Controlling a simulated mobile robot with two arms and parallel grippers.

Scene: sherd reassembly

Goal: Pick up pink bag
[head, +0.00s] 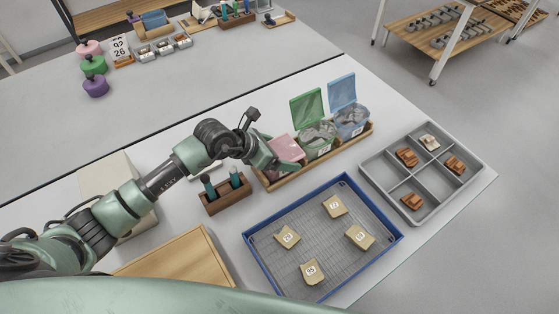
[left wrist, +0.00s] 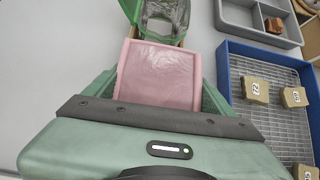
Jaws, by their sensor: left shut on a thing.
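The pink bag (head: 285,147) is at the near left end of a wooden rack, beside the green bag. In the left wrist view the pink bag (left wrist: 157,72) lies between my left gripper's two fingers. My left gripper (head: 284,163) is shut on the pink bag, at the rack. The arm partly hides the bag in the head view. I cannot tell whether the bag is lifted clear of the rack. My right gripper is not in view.
The green bag (head: 317,138) and blue bag (head: 351,120) stand open in the wooden rack (head: 284,183). A blue tray (head: 247,246) with several tan sherds is in front. A grey divided tray (head: 368,165) stands right. A dark tool block (head: 226,201) sits left of the rack.

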